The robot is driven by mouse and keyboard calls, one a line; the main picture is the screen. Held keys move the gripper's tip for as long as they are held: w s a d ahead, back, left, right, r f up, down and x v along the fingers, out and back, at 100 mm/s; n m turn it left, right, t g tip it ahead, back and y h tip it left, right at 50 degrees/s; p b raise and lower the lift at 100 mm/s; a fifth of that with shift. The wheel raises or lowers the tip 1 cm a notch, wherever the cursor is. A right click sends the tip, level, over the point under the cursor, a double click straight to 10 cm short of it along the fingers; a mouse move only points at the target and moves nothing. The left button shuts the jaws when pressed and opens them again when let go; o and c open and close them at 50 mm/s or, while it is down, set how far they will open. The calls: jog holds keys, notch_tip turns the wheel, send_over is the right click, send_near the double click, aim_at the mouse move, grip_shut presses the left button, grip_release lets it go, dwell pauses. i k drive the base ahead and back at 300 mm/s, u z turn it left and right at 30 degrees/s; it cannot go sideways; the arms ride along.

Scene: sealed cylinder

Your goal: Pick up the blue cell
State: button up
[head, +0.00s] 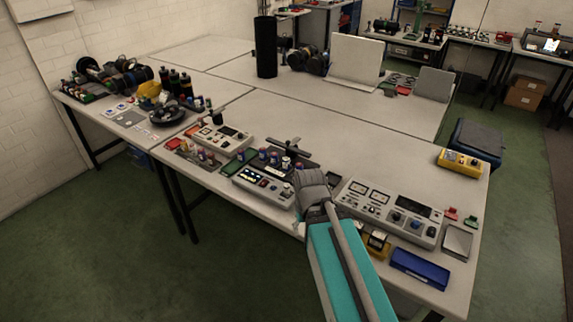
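Several small upright cells (274,159), some bluish or purple and at least one with a pale side, stand in a row near the front of the table. They are too small here for me to single out the blue cell with certainty. My gripper (301,198) is at the end of my arm, just in front of and to the right of this row. Its fingers are mostly hidden by the wrist, so I cannot see whether it is open or holds anything.
A small grey instrument (262,186) sits left of my gripper, and a larger meter panel (388,212) sits right of it. A dark fan-shaped item (290,148) stands behind the cells. A blue box (420,268) lies at the front edge. The table's middle (330,125) is clear.

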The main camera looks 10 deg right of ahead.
aim_at(285, 160)
jog(key=k, duration=1.35)
jog(key=u, duration=0.4)
jog(key=i, duration=1.9)
jog(key=z, duration=0.2)
